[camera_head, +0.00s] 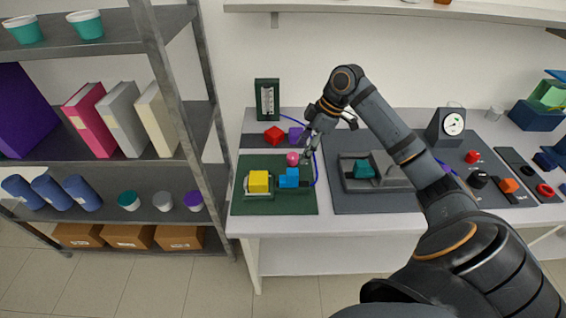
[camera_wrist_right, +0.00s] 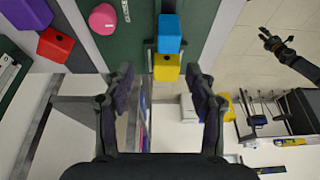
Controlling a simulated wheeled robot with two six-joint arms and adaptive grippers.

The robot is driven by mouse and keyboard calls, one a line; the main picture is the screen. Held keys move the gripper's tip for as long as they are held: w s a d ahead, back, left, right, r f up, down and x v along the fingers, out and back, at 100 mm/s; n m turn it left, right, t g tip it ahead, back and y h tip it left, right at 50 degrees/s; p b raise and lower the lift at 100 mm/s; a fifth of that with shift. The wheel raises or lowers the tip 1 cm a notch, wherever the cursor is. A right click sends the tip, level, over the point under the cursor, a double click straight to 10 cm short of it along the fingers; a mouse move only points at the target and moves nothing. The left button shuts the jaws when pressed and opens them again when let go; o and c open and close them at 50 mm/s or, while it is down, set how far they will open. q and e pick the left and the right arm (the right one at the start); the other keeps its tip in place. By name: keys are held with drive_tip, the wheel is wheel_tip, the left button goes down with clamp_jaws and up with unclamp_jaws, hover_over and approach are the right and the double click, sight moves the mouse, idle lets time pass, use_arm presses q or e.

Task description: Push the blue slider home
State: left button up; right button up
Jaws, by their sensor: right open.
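The blue slider (camera_head: 289,178) is a small block on the green mat (camera_head: 275,207), to the right of a yellow block (camera_head: 259,182) in a pale frame. The wrist view shows the blue slider (camera_wrist_right: 170,33) above the yellow block (camera_wrist_right: 167,68), close to it; whether they touch is unclear. My right gripper (camera_head: 311,152) is open and empty, above and behind the slider in the head view. In the wrist view its fingers (camera_wrist_right: 160,78) are spread, apart from the slider. My left gripper (camera_wrist_right: 271,42) appears small at the wrist view's upper right, its jaw state unclear.
A red block (camera_head: 274,135) and a purple block (camera_head: 296,134) stand farther back. A blue cable runs along the mat's right side. A grey tray with a teal block (camera_head: 363,170) is to the right.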

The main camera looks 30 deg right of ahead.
sight(293, 172)
use_arm(q)
drive_tip(key=s+g+p, duration=0.1)
drive_tip(key=s, duration=0.9)
use_arm(e)
drive_tip(key=x, duration=0.2)
drive_tip(key=s+x, duration=0.1)
drive_tip(key=x, duration=0.4)
drive_tip(key=shift+s+a+p, duration=0.15)
drive_tip(key=shift+p, duration=0.2)
drive_tip(key=shift+x, duration=1.1)
drive_tip(key=shift+a+f, duration=0.1)
drive_tip(key=shift+f, duration=0.15)
drive_tip(key=shift+c, duration=2.3)
drive_tip(key=c, duration=0.7)
use_arm(q)
drive_tip(key=shift+t, duration=0.3)
drive_tip(key=w, duration=0.1)
drive_tip(key=w+r, duration=0.1)
drive_tip(key=w, duration=0.2)
drive_tip(key=shift+w+r, duration=0.4)
use_arm(e)
clamp_jaws()
